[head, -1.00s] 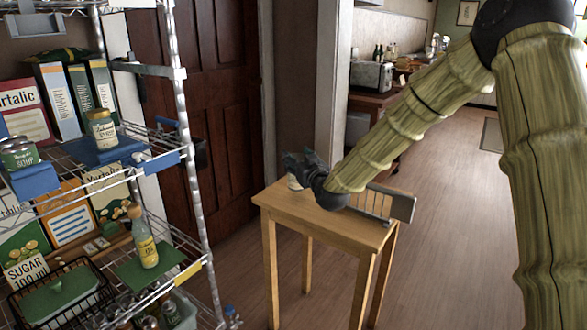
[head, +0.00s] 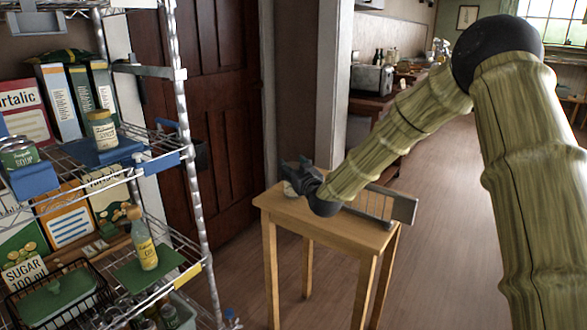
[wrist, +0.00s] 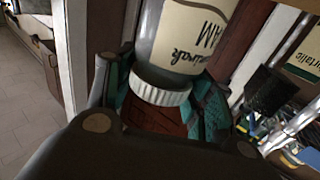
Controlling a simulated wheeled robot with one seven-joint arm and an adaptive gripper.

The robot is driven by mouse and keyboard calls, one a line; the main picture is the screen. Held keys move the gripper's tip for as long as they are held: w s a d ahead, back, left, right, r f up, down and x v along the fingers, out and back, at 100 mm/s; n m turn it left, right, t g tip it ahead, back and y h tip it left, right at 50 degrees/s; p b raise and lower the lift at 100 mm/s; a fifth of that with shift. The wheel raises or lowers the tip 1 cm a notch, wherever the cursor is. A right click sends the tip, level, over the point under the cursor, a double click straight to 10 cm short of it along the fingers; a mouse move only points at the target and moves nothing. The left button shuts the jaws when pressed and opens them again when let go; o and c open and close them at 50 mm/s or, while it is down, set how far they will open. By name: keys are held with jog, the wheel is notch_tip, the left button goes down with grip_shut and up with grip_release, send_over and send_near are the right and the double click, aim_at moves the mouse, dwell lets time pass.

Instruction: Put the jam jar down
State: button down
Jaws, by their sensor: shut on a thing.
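The jam jar (wrist: 185,38), with a cream label and a white ribbed lid, fills the upper middle of the wrist view, its label upside down there. My gripper (head: 294,174) is shut on it, with teal finger pads on both sides. In the head view the gripper is over the left back part of a small wooden table (head: 325,233). Only a pale bit of the jar (head: 290,188) shows below the gripper. I cannot tell whether its base touches the tabletop.
The front of the tabletop is bare. A wire shelf (head: 192,175) with boxes, a soup can (head: 18,152), a jar (head: 102,130) and a bottle (head: 144,245) stands at left. A dark door (head: 225,110) is behind.

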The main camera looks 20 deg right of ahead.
jog(key=shift+f, duration=0.1)
jog(key=c, duration=0.6)
grip_release()
jog(key=shift+s, duration=0.2)
jog(key=s, duration=0.4)
jog(key=s+p, duration=0.1)
jog(key=s, duration=0.2)
jog(key=s+d, duration=0.1)
jog(key=s, duration=0.3)
jog(key=shift+s, duration=0.35)
